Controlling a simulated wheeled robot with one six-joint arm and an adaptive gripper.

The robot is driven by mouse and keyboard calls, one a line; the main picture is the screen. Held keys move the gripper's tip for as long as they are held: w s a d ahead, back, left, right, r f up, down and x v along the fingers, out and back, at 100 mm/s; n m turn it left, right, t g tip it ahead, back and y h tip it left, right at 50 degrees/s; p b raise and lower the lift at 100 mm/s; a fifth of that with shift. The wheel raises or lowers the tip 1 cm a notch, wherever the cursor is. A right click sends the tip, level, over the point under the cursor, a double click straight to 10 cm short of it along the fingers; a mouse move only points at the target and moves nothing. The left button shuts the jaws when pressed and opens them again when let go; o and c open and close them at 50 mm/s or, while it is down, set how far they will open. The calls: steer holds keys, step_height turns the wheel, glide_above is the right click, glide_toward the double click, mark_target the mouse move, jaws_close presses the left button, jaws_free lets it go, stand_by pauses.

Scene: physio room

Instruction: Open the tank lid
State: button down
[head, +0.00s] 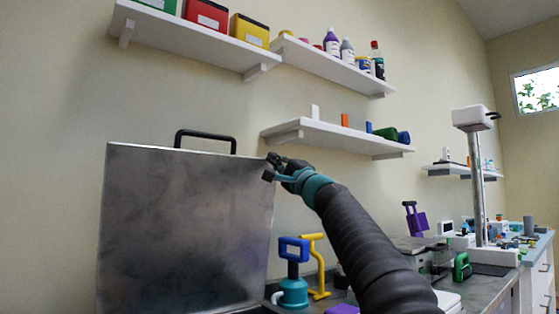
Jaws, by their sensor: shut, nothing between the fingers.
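The tank lid (185,235) is a large grey metal panel standing about upright at the left of the head view, with its broad face towards me. A black bar handle (205,134) rises from its top edge. My gripper (270,168) is shut and holds nothing. It is at the lid's upper right corner, to the right of and below the handle. I cannot tell whether it touches the lid.
A teal pump-like device with a blue handle (293,287) and a yellow-handled tool (318,265) stand right of the lid, close to my arm. Wall shelves (345,138) with boxes and bottles hang above. A counter (490,285) with equipment runs along the right.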

steer(key=shift+s+a+y, duration=0.1)
steer(key=shift+s+y, duration=0.05)
steer(key=shift+y, duration=0.15)
steer(key=s+d+f+b, duration=0.2)
steer(key=s+d+b, duration=0.4)
steer(key=s+d, duration=0.3)
steer(key=shift+s+f+b, duration=0.2)
steer(key=shift+s+b, duration=0.2)
steer(key=shift+s, duration=0.2)
